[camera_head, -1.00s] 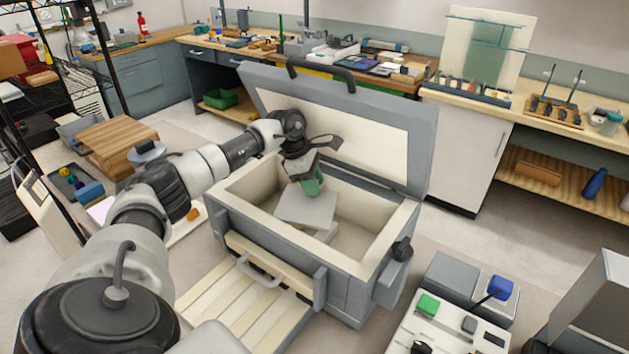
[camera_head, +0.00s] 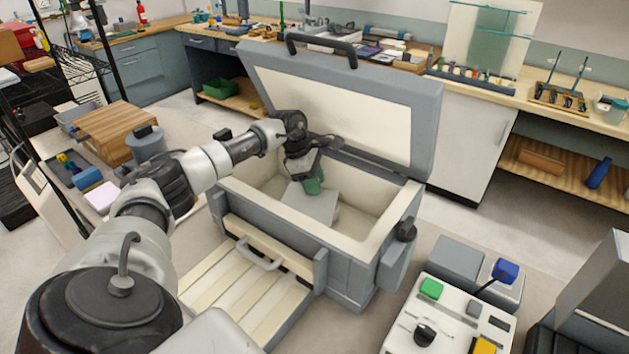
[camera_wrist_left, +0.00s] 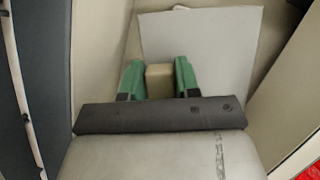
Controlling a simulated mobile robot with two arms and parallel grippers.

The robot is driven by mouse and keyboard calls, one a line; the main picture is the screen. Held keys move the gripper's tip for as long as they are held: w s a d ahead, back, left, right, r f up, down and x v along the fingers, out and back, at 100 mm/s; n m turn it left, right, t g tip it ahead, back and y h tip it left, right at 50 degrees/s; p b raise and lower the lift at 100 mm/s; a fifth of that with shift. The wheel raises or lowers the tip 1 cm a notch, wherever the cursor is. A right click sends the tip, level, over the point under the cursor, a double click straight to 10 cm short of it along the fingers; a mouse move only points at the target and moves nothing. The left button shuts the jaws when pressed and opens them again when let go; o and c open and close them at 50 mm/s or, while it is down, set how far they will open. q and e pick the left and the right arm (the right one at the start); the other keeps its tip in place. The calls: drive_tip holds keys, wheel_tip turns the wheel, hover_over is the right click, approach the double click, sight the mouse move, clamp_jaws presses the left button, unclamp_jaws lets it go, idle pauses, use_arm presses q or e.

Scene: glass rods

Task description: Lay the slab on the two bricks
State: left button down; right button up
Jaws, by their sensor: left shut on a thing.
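The slab (camera_head: 309,204) is a flat pale grey plate inside the open box-shaped kiln (camera_head: 372,255). My left gripper (camera_head: 314,186), with green fingers, reaches down over it from above. In the left wrist view the fingers are shut on a small beige block (camera_wrist_left: 159,80), which seems to be a grip on the slab; the plate (camera_wrist_left: 207,45) spreads out past it. The slab is low in the kiln, below the rim. I cannot make out the two bricks under it, nor tell whether it touches them. My right gripper is out of view.
The kiln's lid (camera_head: 345,115) stands open behind my gripper. The kiln walls surround the slab closely, with some free floor to its right. A control panel (camera_head: 400,335) with colored buttons stands at the front right.

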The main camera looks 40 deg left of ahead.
use_arm(q)
drive_tip(key=shift+f+b, duration=0.3)
drive_tip(key=shift+f, duration=0.05)
drive_tip(key=c, duration=0.7)
unclamp_jaws()
drive_tip(key=shift+c, duration=0.2)
